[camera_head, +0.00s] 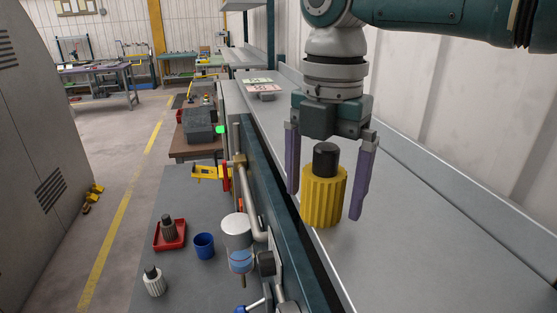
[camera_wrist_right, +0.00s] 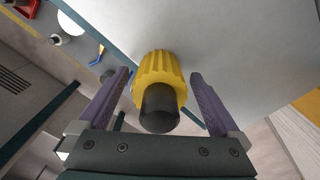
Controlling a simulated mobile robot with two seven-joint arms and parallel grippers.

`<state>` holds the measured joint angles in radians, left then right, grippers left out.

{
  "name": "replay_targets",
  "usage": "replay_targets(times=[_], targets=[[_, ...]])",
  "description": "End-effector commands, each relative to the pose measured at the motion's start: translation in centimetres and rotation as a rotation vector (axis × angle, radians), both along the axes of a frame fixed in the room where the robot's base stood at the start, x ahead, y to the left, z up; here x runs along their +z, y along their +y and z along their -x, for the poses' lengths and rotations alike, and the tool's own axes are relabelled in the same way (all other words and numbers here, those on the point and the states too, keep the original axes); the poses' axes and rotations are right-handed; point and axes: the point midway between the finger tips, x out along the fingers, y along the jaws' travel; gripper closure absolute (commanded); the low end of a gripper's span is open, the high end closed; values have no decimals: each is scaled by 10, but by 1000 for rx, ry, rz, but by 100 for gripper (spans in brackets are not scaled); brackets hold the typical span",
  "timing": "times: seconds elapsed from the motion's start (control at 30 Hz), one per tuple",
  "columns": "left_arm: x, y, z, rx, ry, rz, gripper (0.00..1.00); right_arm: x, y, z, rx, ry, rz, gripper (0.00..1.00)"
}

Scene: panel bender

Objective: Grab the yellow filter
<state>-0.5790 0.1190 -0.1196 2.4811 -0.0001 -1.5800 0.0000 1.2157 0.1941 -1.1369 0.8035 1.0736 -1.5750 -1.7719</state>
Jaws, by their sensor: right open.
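The yellow filter (camera_head: 324,200) is a ribbed cylinder with a black cap, standing upright on the grey metal shelf (camera_head: 400,255). My right gripper (camera_head: 325,205) points down over it, open, with one purple finger on each side of the filter. The fingers appear apart from the filter's sides. In the right wrist view the yellow filter (camera_wrist_right: 158,80) shows between the two fingers of my right gripper (camera_wrist_right: 162,80), with its black cap nearest the palm. My left gripper is not in view.
Below and left of the shelf, a grey mat holds a red tray (camera_head: 169,246) with a dark filter, a white filter (camera_head: 153,282) and a blue cup (camera_head: 204,245). A pipe with a white-topped canister (camera_head: 237,232) runs along the shelf's left edge. A wall bounds the right.

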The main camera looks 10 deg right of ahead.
Motion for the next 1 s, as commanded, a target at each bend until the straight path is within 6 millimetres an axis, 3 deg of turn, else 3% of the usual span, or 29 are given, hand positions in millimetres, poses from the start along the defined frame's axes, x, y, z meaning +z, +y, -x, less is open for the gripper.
replay_targets(times=[0.17, 0.9, 1.0], targets=[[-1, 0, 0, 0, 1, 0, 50, -1, 0, 0, 0, 0, 0, 2], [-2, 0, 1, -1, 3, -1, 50, 0, 0, 0, 0, -1, -1, 85], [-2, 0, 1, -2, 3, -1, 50, 0, 0, 0, 0, -1, -1, 93]])
